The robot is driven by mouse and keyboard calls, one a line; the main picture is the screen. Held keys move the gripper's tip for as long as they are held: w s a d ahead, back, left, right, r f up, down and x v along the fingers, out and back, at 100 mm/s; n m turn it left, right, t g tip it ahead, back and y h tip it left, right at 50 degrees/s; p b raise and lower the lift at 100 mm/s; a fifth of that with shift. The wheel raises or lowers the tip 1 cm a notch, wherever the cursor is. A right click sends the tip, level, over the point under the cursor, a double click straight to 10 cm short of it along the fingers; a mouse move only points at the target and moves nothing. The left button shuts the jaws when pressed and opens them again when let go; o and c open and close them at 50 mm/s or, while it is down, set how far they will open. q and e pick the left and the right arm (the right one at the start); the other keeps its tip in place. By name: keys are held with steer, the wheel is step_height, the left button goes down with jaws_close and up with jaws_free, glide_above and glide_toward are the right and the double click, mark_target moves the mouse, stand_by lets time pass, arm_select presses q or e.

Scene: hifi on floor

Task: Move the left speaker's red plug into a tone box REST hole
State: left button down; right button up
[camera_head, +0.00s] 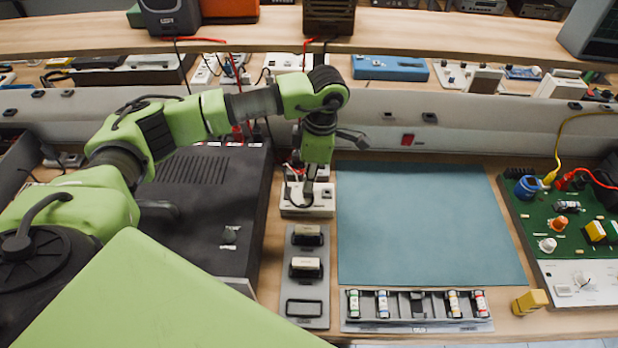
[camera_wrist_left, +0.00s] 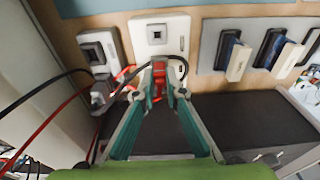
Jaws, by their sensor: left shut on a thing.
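My left gripper (camera_head: 308,192) points down over the white tone box (camera_head: 318,208) in the head view. In the left wrist view, my gripper (camera_wrist_left: 160,85) is shut on a small red plug (camera_wrist_left: 158,66) at the lower edge of the white tone box (camera_wrist_left: 152,22). The fingers hide part of the plug, and I cannot tell whether its tip is in a hole. The left speaker (camera_head: 172,18) stands on the shelf at the back, with red and black leads running down. My right gripper is not in view.
A grey rack with modules (camera_head: 306,232) lies in front of the tone box. A black amplifier (camera_head: 190,215) is to its left, a blue-green mat (camera_head: 425,220) to its right. A smaller socket box (camera_wrist_left: 98,50) and red and black leads (camera_wrist_left: 50,120) are close beside the gripper.

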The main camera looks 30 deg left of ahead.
arm_select(q)
steer(key=c, duration=2)
jaws_free()
steer(key=shift+w+d+r+p, duration=0.15)
steer(key=shift+r+p, duration=0.35)
steer(key=shift+r, duration=2.35)
steer(key=shift+w+d+r+p, duration=0.1)
steer(key=shift+d+r+p, duration=0.3)
steer(key=shift+r, duration=2.4)
steer(key=shift+w+d+r+p, duration=0.1)
steer(key=shift+r+p, duration=0.45)
steer(key=shift+r, duration=2.3)
steer(key=shift+f, duration=0.1)
